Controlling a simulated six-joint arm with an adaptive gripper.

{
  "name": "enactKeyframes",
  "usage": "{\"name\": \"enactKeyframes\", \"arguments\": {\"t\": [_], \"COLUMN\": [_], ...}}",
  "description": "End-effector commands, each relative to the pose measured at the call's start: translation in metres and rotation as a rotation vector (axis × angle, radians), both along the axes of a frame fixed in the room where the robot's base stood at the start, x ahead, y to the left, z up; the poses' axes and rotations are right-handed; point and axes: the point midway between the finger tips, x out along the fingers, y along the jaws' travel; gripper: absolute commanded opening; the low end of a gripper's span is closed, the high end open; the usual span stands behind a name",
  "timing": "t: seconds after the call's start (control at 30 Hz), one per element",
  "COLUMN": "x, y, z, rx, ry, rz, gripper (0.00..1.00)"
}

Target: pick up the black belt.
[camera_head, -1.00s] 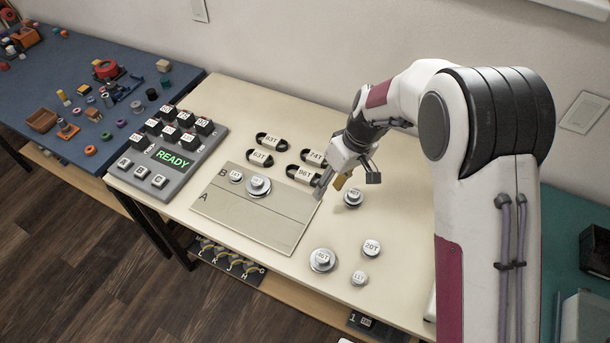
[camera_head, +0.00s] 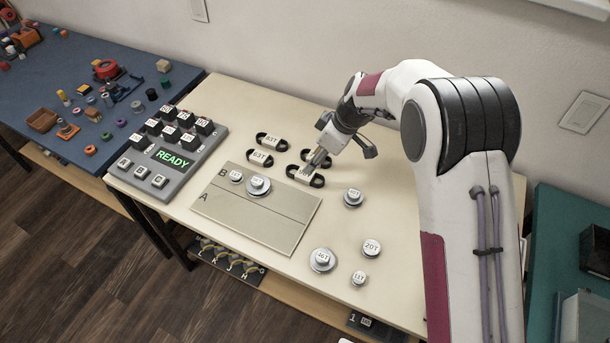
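Several black belts with white tags lie on the cream table. The 83T belt (camera_head: 270,141) and the 63T belt (camera_head: 260,158) lie clear at the left. The 74T belt (camera_head: 305,155) is partly hidden behind my gripper. The 96T belt (camera_head: 319,181) lies nearest the board, its tag partly covered by my gripper. My gripper (camera_head: 311,166) points down at the 96T belt, its fingertips at or just above the tag. I cannot tell whether it touches the belt or how far the fingers are apart.
A board (camera_head: 255,225) marked A and B carries two pulleys near its upper left. Loose pulleys, such as the 20T one (camera_head: 371,248), stand to the right. A keypad box (camera_head: 172,160) reading READY is at the left.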

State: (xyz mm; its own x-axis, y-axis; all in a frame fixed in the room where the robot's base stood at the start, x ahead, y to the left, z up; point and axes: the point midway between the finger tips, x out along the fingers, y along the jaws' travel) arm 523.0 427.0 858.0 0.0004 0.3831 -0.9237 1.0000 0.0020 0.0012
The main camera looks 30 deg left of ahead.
Motion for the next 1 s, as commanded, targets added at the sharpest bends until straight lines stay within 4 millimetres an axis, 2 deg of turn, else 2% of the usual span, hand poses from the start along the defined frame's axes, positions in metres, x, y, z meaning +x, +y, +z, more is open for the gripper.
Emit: {"name": "enactKeyframes", "arguments": {"t": [0.17, 0.53, 1.0], "x": [0.0, 0.0, 0.0], "y": [0.0, 0.009, 0.011], "z": [-0.002, -0.023, -0.028], "rx": [-0.001, -0.001, -0.001], "ry": [0.001, 0.001, 0.002], "rz": [-0.001, -0.002, -0.001], "gripper": [0.38, 0.38, 0.38]}}
